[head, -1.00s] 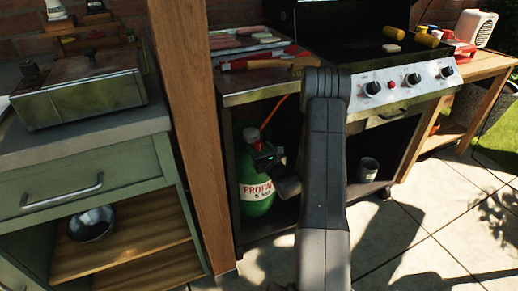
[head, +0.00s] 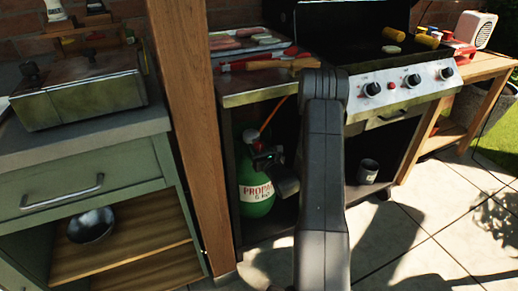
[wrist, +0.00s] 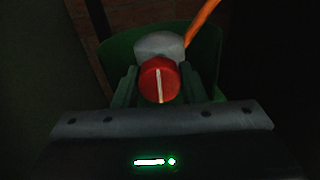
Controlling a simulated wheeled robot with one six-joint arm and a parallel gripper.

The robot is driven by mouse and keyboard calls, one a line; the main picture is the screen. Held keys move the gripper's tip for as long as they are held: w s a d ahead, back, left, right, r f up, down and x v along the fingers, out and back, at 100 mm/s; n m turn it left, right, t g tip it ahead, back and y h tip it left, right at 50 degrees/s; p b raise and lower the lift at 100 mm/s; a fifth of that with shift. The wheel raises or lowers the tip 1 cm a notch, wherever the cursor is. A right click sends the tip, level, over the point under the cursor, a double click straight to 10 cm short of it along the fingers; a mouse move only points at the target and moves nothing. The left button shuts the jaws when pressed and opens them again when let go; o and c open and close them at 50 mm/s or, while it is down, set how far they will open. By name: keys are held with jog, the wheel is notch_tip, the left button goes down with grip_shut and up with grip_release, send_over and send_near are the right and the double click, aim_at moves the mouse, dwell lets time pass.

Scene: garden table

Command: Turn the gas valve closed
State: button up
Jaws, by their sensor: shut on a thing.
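The gas valve is a red round knob (wrist: 159,79) with a white line, which runs nearly upright in the wrist view. It sits in front of a grey fitting (wrist: 160,46) on top of the green propane bottle (head: 257,202). My gripper (wrist: 160,88) has one finger on each side of the knob and is shut on it. In the head view my gripper (head: 263,157) is at the top of the bottle, inside the open cabinet under the grill, and the knob is mostly hidden there.
An orange hose (wrist: 203,20) rises from the fitting. A wooden post (head: 190,120) stands just left of the cabinet. A dark cup (head: 368,171) stands on the cabinet floor at right. The grill's control panel (head: 400,85) is above right.

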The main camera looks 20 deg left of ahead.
jog(key=m, duration=1.2)
jog(key=shift+r+m+p, duration=0.1)
jog(key=shift+m+p, duration=0.2)
jog(key=shift+p, duration=0.05)
jog(key=shift+m+p, duration=0.4)
jog(key=shift+m, duration=1.4)
jog(key=o, duration=1)
jog(key=shift+c, duration=0.2)
jog(key=shift+s, duration=0.15)
jog(key=p+v, duration=0.2)
jog(key=v, duration=1.1)
jog(key=shift+d, duration=0.35)
